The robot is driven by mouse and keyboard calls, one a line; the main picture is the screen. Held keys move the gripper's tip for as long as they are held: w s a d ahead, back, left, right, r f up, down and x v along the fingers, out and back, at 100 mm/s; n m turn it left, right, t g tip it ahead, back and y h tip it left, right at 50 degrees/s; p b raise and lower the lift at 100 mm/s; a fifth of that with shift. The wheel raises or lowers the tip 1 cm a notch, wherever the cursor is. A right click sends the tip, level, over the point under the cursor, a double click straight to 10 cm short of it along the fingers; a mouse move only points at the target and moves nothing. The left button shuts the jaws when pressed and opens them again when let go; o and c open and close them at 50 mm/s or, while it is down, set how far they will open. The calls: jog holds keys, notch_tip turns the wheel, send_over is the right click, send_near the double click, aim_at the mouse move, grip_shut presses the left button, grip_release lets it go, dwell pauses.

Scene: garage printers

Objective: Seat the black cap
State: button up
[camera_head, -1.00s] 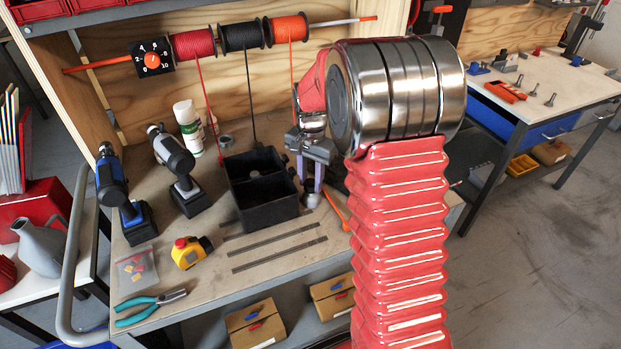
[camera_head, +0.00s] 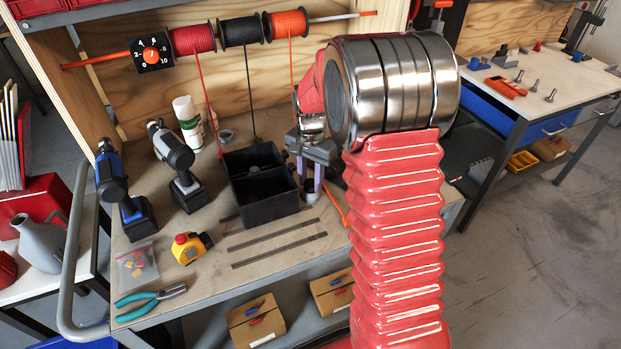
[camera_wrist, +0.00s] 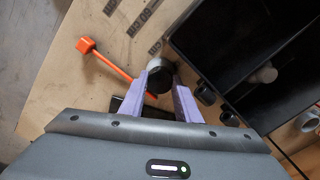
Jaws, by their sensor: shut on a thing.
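My gripper (camera_wrist: 168,92) points down at the bench, with its two lilac fingers shut on the black cap (camera_wrist: 157,82). The cap is a small dark round piece between the fingertips. A grey cylindrical body (camera_wrist: 160,67) shows right at the cap in the wrist view. I cannot tell whether the cap is on it or just above it. In the head view my gripper (camera_head: 310,190) is low over the bench, just right of the black two-part bin (camera_head: 262,207). The cap is mostly hidden there by the fingers.
The black bin also shows close by in the wrist view (camera_wrist: 200,62). Small black round pieces (camera_wrist: 205,92) sit beside it. An orange-handled tool (camera_wrist: 107,59) lies left of the cylinder.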

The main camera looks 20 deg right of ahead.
aim_at(311, 183)
jog(key=shift+f, duration=0.15)
jog(key=o, duration=1.1)
jog(key=shift+c, duration=0.2)
notch_tip(311, 183, up, 14)
jog(key=shift+f, duration=0.15)
jog(key=shift+w, duration=0.1)
dwell(0.6)
